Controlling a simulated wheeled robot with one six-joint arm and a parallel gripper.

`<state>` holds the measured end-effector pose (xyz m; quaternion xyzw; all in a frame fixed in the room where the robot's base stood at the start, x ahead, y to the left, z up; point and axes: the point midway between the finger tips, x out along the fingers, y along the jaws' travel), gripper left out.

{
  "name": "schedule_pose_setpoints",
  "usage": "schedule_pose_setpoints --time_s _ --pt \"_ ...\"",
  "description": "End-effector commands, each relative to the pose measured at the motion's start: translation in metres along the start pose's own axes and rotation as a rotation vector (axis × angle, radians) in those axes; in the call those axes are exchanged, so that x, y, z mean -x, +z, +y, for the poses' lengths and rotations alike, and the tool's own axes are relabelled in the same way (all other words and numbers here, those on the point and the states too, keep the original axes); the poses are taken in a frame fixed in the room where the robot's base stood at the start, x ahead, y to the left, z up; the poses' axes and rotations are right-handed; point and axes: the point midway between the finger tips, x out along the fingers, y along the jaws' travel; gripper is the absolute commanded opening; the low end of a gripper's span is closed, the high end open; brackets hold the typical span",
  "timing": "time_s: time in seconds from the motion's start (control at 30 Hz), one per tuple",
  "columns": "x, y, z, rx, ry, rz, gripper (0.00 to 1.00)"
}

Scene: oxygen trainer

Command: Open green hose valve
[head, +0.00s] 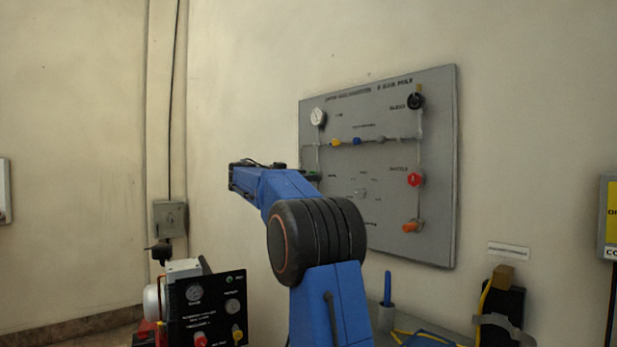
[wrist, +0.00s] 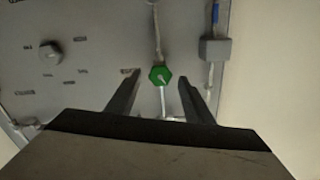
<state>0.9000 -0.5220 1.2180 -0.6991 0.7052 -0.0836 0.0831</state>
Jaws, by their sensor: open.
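The green hose valve (wrist: 160,75) is a green hexagonal knob with a pale pointer mark, on a thin pipe on the grey panel. In the wrist view it lies between and just beyond the fingertips of my gripper (wrist: 161,78), which is open and empty. I cannot tell whether the fingers reach the knob's depth. In the head view my blue arm reaches to the panel's left edge, and only a bit of the green knob (head: 314,177) shows beside it.
The grey panel (head: 390,150) on the wall also bears a white gauge (head: 318,116), a black knob (head: 415,101), a red knob (head: 415,180) and an orange knob (head: 412,227). A black instrument panel (head: 208,310) stands low at the left. Yellow hose (head: 484,300) lies at the lower right.

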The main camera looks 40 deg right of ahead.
Motion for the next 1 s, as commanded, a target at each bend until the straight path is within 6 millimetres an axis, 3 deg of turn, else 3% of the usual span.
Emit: schedule_pose_setpoints --time_s 0.2,0.5,0.7,1.0 --pt "-0.016 0.000 0.000 0.000 0.000 0.000 0.47" --pt "-0.017 0.000 0.000 0.000 0.000 0.000 0.47" --pt "-0.017 0.000 0.000 0.000 0.000 0.000 0.06" --pt "-0.017 0.000 0.000 0.027 0.000 0.000 0.06"
